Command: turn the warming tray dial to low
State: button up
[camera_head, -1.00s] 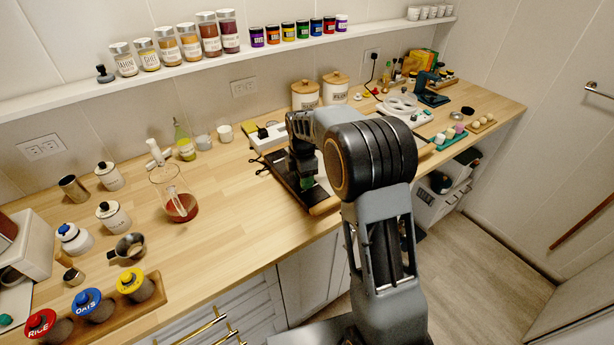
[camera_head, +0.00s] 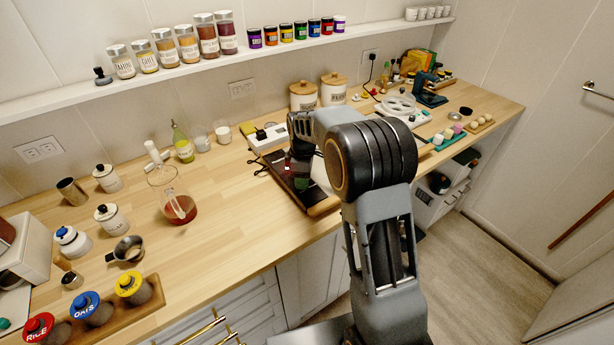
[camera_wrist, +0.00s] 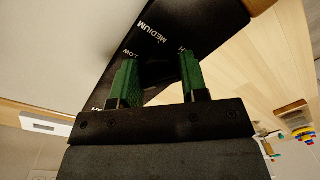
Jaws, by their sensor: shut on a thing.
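The warming tray (camera_head: 316,208) sits on the counter, partly hidden behind my arm. In the wrist view its black control panel (camera_wrist: 185,22) carries white lettering. "MEDIUM" and "LOW" are readable, and other marks are partly cut off or covered. The dark dial (camera_wrist: 158,82) shows poorly against the panel between my green fingertips. My gripper (camera_wrist: 159,76) is shut on the dial, with one finger on each side. "LOW" lies just above the left finger. The dial's pointer cannot be made out. In the head view my gripper (camera_head: 302,175) is over the tray, its fingertips mostly hidden.
A white device with a dial (camera_head: 268,138) stands behind the tray. Two lidded canisters (camera_head: 304,96) are near the wall. A glass pitcher with red liquid (camera_head: 178,207) stands to the left, with clear wood counter between. A kitchen scale (camera_head: 398,104) is to the right.

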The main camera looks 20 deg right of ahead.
jog(key=m, duration=0.4)
jog(key=shift+a, duration=0.1)
jog(key=shift+m+y, duration=0.3)
jog(key=shift+m, duration=1.7)
jog(key=o, duration=0.9)
notch_tip(320, 180, up, 14)
jog(key=d, duration=0.1)
jog(key=shift+w+f, duration=0.15)
jog(key=shift+w, duration=0.1)
